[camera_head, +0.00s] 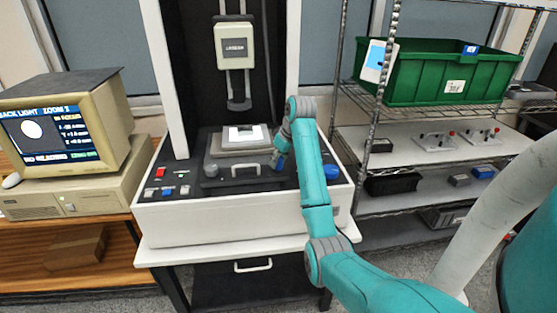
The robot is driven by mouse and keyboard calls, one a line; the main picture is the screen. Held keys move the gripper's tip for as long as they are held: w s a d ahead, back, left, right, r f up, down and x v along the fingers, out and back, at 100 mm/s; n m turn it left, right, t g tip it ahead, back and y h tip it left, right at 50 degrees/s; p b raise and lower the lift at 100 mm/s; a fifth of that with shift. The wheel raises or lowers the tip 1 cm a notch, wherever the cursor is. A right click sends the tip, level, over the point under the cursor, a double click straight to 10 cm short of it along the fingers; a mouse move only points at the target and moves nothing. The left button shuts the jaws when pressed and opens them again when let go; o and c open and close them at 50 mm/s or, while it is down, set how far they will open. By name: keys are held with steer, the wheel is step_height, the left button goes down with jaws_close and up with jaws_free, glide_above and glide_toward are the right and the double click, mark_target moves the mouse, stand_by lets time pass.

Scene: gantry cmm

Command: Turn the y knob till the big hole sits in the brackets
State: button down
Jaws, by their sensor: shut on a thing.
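The measuring machine's stage (240,172) sits on the white base, with a pale plate (243,133) on top. My gripper (277,166) is at the right edge of the stage, small in the view, and shut on what seems to be the y knob, which the gripper mostly hides. A dark round knob (210,170) stands at the stage's front left. The monitor (50,138) shows a large white hole (32,129) at the left of its dark picture, with "NO READING" below. I cannot make out the brackets clearly at this size.
The optical head (234,46) hangs above the stage. Red, green and blue buttons (167,191) are at the base's front left. A blue round control (332,171) is right of my arm. A shelf rack with a green bin (420,75) stands at right.

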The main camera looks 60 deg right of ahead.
steer(key=m+h, duration=0.1)
steer(key=m, duration=0.2)
stand_by(0.4)
steer(key=c, duration=0.8)
jaws_free()
steer(key=shift+o, duration=0.2)
